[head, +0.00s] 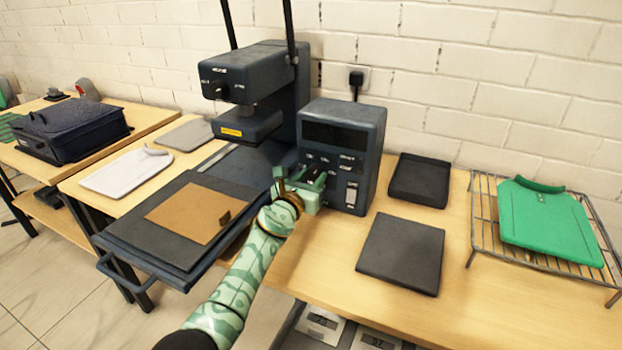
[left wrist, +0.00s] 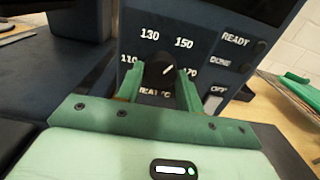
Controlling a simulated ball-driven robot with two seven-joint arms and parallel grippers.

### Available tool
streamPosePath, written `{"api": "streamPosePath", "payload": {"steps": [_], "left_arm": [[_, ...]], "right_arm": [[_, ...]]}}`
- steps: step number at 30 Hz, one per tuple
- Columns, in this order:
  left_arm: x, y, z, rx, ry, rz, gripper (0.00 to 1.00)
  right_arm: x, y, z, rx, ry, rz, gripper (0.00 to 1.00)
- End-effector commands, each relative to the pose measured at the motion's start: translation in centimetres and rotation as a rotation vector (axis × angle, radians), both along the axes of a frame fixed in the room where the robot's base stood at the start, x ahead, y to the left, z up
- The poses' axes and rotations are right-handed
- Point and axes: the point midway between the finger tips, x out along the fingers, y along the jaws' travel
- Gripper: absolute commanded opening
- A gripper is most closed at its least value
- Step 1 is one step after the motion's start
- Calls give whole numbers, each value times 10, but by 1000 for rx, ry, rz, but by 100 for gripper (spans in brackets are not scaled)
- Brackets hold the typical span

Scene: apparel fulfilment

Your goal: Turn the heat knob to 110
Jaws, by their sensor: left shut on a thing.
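The heat knob (left wrist: 158,74) is black and round, on the front of the dark control box (head: 342,135). In the left wrist view the marks 110, 130, 150 and 170 run around it, with 110 at the left. Its white pointer line slants to the upper right, toward the 150 mark. My left gripper (head: 314,182) is at the box front, its green fingers either side of the knob and shut on it; the fingers also show in the left wrist view (left wrist: 160,88). In the head view my gripper hides the knob. My right gripper is not in view.
The heat press (head: 255,72) stands left of the box, its lower plate (head: 130,240) bearing a tan sheet. A dark tray (head: 419,180) and a dark flat pad (head: 401,252) lie to the right. A wire rack (head: 484,222) holds a green garment (head: 545,220).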

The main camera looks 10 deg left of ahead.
Motion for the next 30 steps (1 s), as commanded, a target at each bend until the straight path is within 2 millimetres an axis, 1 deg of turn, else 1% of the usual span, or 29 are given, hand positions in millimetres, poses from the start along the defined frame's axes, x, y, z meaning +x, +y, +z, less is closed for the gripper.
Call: {"api": "streamPosePath", "payload": {"steps": [5,11,30], "left_arm": [[0,0,-1,-38,9,-1,14],[-1,0,-1,-144,31,0,14],[-1,-2,-2,-726,147,1,14]], "right_arm": [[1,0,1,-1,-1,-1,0],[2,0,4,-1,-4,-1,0],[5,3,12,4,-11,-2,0]]}}
